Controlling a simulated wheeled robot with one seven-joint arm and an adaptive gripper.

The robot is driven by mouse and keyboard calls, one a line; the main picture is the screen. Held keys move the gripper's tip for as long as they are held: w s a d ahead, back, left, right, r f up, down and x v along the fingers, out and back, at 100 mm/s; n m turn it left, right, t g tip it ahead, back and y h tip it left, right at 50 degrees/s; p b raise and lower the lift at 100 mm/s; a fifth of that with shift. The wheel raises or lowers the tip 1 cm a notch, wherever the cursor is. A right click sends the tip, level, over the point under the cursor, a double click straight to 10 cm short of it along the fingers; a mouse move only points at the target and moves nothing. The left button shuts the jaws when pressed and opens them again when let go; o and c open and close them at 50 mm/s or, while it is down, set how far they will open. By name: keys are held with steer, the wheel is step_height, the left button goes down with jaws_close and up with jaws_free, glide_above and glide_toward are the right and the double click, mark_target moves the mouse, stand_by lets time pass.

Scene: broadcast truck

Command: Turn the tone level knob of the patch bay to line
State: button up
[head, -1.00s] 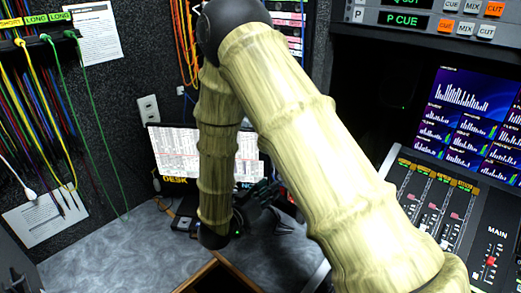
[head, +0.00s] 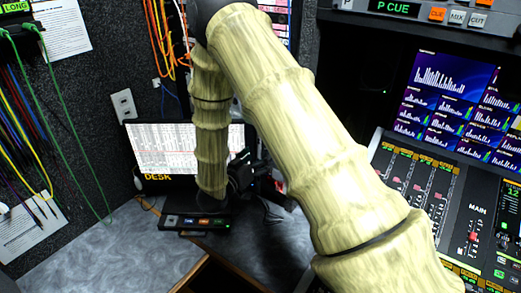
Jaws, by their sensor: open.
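My bamboo-patterned arm crosses the middle of the head view, and its far link comes down in front of a lit screen. My gripper (head: 244,170) is dark, small and partly hidden by my arm. It is open, beside the right edge of the screen, with nothing seen between its fingers. A rack panel with pink and white label strips (head: 281,27) shows behind the top of my arm; I cannot tell whether it is the patch bay. The tone level knob cannot be made out.
The screen (head: 160,150) stands on the grey desk (head: 110,248), with a low box with lit buttons (head: 194,222) in front. A mixing console (head: 470,225) fills the right. Orange cables (head: 160,40) hang at the back, and coloured cords (head: 75,130) at left.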

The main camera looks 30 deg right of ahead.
steer(key=o, duration=0.4)
steer(key=shift+w+d+r, duration=0.25)
steer(key=shift+w+d, duration=0.55)
steer(key=shift+d, duration=0.1)
steer(key=shift+s+d+r, duration=0.1)
steer(key=shift+d+r, duration=0.1)
steer(key=shift+d, duration=0.05)
steer(key=shift+c, duration=0.3)
steer(key=shift+w+d+f, duration=0.15)
steer(key=shift+d+f, duration=0.25)
steer(key=shift+d, duration=0.15)
steer(key=shift+w+d+f, duration=0.15)
steer(key=shift+d+f, duration=0.25)
steer(key=shift+d, duration=0.15)
steer(key=c, duration=0.8)
steer(key=shift+o, duration=0.2)
steer(key=shift+s, duration=0.1)
steer(key=o, duration=0.3)
steer(key=shift+s+r, duration=0.1)
steer(key=shift+s, duration=0.05)
steer(key=shift+a, duration=0.15)
steer(key=c, duration=0.5)
steer(key=shift+s, duration=0.1)
steer(key=shift+c, duration=0.7)
steer(key=shift+o, duration=0.4)
